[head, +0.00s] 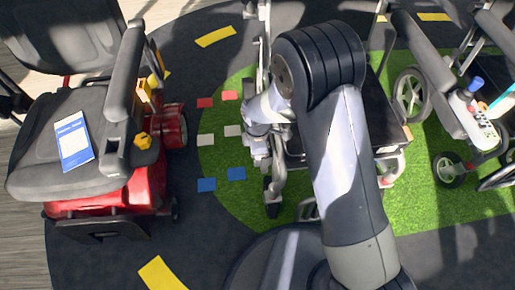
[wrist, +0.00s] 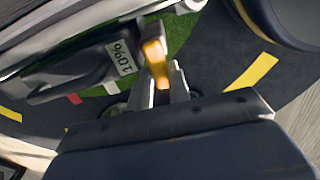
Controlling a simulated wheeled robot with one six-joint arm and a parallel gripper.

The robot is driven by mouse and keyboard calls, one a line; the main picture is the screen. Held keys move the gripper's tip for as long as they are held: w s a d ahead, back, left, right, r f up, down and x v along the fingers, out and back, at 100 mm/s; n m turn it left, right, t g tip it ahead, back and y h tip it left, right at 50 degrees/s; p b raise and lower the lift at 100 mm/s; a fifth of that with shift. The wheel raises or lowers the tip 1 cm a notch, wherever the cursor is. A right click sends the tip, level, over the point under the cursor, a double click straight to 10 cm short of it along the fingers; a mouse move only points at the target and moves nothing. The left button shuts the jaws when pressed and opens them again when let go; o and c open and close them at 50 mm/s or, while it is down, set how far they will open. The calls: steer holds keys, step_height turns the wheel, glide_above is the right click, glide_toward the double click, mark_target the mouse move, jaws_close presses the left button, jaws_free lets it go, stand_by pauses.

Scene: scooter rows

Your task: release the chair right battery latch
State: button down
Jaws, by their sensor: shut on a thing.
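In the wrist view, my gripper (wrist: 163,84) is shut on a small orange latch (wrist: 153,52). The latch sits at the end of a dark grey battery (wrist: 85,72) that carries a white label (wrist: 122,57) reading 10%. In the head view, the chair (head: 376,110) stands on the green patch, and my arm covers much of it. My gripper's fingertips and the latch cannot be made out in the head view.
A red scooter (head: 120,190) with a grey seat and a blue-and-white card (head: 73,141) stands at the left. Another wheeled chair (head: 411,93) is at the right, with bottles and a remote (head: 484,125). Coloured floor marks (head: 206,185) lie on clear floor between.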

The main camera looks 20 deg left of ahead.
stand_by(0.4)
steer(key=c, duration=1.3)
jaws_free()
step_height(320, 180, up, 11)
steer(key=p, duration=0.3)
steer(key=shift+f, duration=0.1)
step_height(320, 180, down, 11)
steer(key=b, duration=0.3)
